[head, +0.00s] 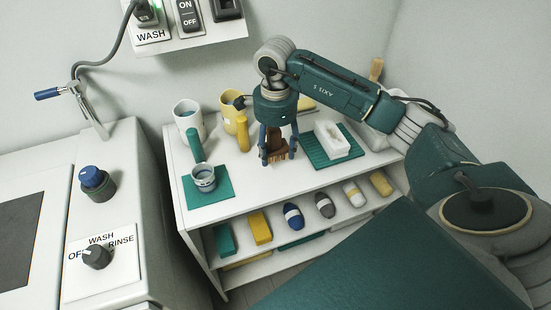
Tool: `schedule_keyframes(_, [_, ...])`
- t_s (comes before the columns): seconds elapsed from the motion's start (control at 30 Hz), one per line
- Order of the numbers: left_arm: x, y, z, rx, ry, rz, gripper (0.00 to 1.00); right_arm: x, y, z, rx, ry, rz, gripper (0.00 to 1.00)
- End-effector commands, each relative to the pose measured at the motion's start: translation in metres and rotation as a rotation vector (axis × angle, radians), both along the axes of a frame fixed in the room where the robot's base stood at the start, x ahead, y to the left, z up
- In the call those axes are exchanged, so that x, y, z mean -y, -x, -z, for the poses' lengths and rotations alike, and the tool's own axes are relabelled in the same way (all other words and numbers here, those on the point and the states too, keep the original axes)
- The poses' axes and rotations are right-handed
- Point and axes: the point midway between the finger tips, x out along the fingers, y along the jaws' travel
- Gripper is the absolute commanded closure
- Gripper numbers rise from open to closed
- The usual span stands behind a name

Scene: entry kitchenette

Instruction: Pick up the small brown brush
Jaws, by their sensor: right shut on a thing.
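The small brown brush (277,147) is at the top of the white shelf unit, in the middle of the head view. It has a brown block and paler bristles that point down. My right gripper (278,155) reaches down over it from above, with one dark finger on each side. It is shut on the brush. The fingers hide part of the brush, and I cannot tell whether the bristles touch the shelf top. My left gripper is not in view.
The shelf top (239,170) also carries a white mug (187,117), a yellow mug (229,108), a small cup on a green mat (218,190), and a white dish (331,140) on another green mat (315,157). Several bars and brushes lie on the shelf below.

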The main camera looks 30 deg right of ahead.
Motion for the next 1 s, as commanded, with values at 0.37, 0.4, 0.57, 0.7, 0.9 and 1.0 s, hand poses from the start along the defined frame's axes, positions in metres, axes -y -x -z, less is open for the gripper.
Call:
schedule_keyframes(0.37, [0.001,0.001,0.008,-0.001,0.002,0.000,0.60,0.001,-0.001,-0.113,0.006,0.003,0.001,0.92])
schedule_keyframes(0.4, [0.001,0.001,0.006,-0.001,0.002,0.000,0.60,0.001,-0.001,-0.121,0.006,0.003,0.000,0.92])
schedule_keyframes(0.57, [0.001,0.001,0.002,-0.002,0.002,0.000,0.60,0.000,0.000,-0.142,0.003,0.001,0.000,0.92])
schedule_keyframes(0.7, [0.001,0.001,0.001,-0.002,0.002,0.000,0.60,0.000,0.000,-0.150,0.000,0.000,0.001,0.92])
schedule_keyframes(0.9, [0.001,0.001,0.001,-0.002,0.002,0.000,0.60,0.000,0.000,-0.152,0.000,0.000,0.001,0.92])
schedule_keyframes(1.0, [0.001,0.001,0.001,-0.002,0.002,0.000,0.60,0.000,0.000,-0.152,0.000,0.000,0.000,0.92])
